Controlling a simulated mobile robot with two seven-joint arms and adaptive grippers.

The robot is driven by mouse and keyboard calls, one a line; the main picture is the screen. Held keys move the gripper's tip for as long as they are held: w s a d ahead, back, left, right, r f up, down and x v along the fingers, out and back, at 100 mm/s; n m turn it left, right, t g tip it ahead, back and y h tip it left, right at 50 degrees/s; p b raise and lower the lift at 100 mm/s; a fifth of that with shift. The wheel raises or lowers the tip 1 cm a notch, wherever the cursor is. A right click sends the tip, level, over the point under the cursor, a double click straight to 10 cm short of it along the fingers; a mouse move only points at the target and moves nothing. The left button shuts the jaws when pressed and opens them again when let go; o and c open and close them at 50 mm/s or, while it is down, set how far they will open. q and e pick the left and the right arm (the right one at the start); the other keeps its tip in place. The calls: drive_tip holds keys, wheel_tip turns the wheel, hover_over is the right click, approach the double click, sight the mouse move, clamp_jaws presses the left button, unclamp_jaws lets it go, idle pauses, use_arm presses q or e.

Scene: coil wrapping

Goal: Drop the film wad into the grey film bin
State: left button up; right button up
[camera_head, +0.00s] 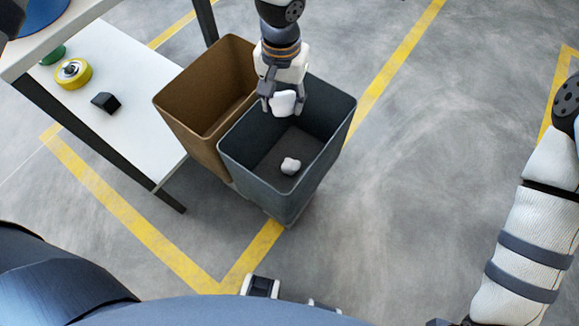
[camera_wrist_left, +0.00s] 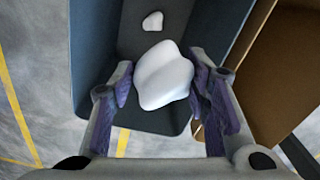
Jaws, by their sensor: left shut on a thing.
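My left gripper (camera_head: 283,105) is shut on a white film wad (camera_head: 283,101) and holds it over the far part of the grey film bin (camera_head: 262,180). In the left wrist view the wad (camera_wrist_left: 164,76) sits between the two finger pads of the gripper (camera_wrist_left: 163,92). The bin's dark inside (camera_wrist_left: 100,50) shows beneath it. A second, smaller white wad (camera_head: 290,166) lies on the bin floor, and it also shows in the left wrist view (camera_wrist_left: 153,20). My right arm comes in at the right edge of the head view; its gripper is not clearly seen.
A brown bin (camera_head: 190,115) stands against the grey bin's left side. A white table (camera_head: 130,100) to the left bears a yellow tape roll (camera_head: 73,73) and a small black block (camera_head: 105,102). Yellow lines mark the floor, which is clear to the right.

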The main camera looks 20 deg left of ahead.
use_arm(q)
wheel_tip(320, 180, down, 5)
drive_tip(key=shift+r+b, duration=0.1)
drive_tip(key=shift+b, duration=0.75)
use_arm(e)
drive_tip(key=shift+s+f+g, duration=0.4)
drive_tip(key=shift+s+f, duration=0.5)
drive_tip(key=shift+f, duration=0.25)
use_arm(q)
drive_tip(key=o, duration=1)
wheel_tip(320, 180, up, 12)
